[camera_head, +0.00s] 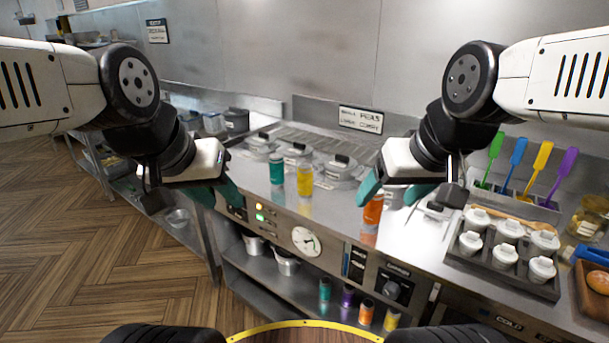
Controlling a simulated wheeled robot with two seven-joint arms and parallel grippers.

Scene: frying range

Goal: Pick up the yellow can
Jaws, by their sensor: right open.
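A yellow can (305,181) stands upright on the steel counter, beside a teal can (276,169) to its left. Another yellow can (391,320) stands on the lower shelf. My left gripper (217,193) is left of the counter cans and apart from them; its teal fingertips show, but their opening is unclear. My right gripper (395,190) is open, right of the yellow counter can and apart from it. An orange can (373,210) stands just below the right gripper's left finger, which covers part of its top; I cannot tell whether they touch.
Lidded fryer wells (340,168) lie behind the counter cans. A tray (500,283) of white lidded pots and colored spatulas (541,157) are at right. Teal (325,290), purple (347,296) and orange (366,311) cans stand on the lower shelf.

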